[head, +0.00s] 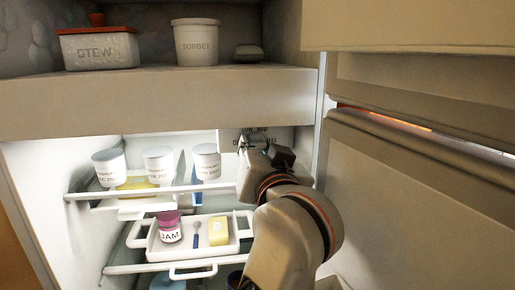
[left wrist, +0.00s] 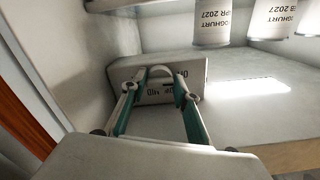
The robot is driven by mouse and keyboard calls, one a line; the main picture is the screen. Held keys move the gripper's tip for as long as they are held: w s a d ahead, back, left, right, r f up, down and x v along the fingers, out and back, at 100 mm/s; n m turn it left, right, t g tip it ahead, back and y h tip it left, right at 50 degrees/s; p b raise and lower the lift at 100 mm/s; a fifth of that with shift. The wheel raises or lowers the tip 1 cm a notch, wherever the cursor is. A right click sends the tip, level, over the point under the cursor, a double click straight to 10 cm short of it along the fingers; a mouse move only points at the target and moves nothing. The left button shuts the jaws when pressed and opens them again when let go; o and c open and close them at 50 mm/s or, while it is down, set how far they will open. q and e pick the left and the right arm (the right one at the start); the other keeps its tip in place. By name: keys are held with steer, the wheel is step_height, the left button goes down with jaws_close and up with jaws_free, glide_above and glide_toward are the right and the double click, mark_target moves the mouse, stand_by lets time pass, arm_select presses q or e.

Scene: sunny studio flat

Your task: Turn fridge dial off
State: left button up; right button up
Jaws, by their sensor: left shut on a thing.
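The fridge dial (left wrist: 159,73) is a small pale round knob on a white control box (left wrist: 196,72) inside the open fridge. In the head view the box's printed face (head: 259,134) reads "LOW MID" on top, with lower words partly covered. My left gripper (head: 243,146) reaches up to this face. In the left wrist view its two green-padded fingers (left wrist: 158,92) stand on either side of the dial, shut on it. The dial's pointer setting cannot be made out; fingers and wrist hide it in the head view. My right gripper is not in view.
Yoghurt tubs (head: 158,165) stand on the upper shelf, left of my gripper. A stew box (head: 97,48) and sorbet tub (head: 196,42) sit above. The open door (head: 420,190) stands close on the right.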

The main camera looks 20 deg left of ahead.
arm_select(q)
steer(key=shift+n, duration=0.4)
steer(key=o, duration=1.1)
